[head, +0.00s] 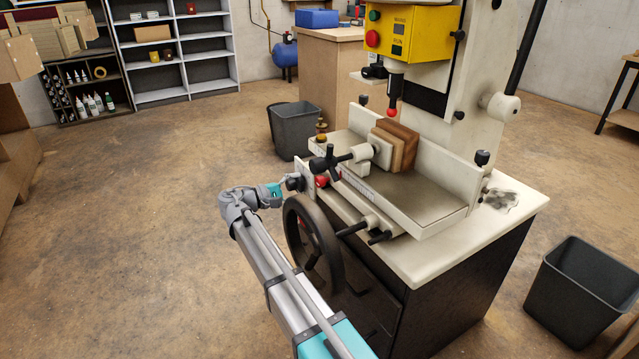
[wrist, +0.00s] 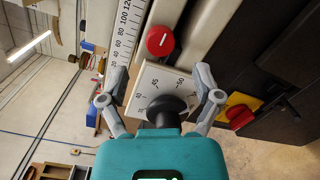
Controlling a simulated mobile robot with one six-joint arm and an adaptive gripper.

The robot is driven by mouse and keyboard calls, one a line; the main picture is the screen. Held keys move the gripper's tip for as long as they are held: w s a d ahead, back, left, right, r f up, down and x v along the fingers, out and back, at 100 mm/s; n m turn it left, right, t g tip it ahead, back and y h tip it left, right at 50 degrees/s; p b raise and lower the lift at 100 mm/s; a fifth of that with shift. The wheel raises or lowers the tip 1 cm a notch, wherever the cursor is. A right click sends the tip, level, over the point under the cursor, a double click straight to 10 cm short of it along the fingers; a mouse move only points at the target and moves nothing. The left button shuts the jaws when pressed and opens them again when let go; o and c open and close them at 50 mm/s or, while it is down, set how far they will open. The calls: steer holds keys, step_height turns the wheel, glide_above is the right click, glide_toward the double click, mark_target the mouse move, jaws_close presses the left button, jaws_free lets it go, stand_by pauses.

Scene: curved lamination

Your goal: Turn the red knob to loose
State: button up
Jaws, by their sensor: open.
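The red knob (wrist: 160,40) is round with a short white line on its face. It sits beside a white ruler scale (wrist: 125,35) in the wrist view, beyond my fingertips. In the head view the red knob (head: 321,181) is on the front side of the machine, just right of a white plate. My gripper (wrist: 160,78) is open, with a finger on each side of a black knob (wrist: 167,103) on the square white dial plate (wrist: 150,82). Whether the fingers touch it I cannot tell. In the head view my gripper (head: 281,190) is at the machine's front left.
A black handwheel (head: 312,240) stands close beside my arm. Black clamp handles (head: 330,160) and a wooden block (head: 395,145) are on the machine table (head: 420,200). A yellow control box (head: 405,30) is above. Grey bins (head: 295,130) stand nearby. Floor at left is clear.

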mark_target(317, 182)
steer(key=shift+x, duration=3.05)
steer(key=shift+w, duration=0.1)
jaws_close()
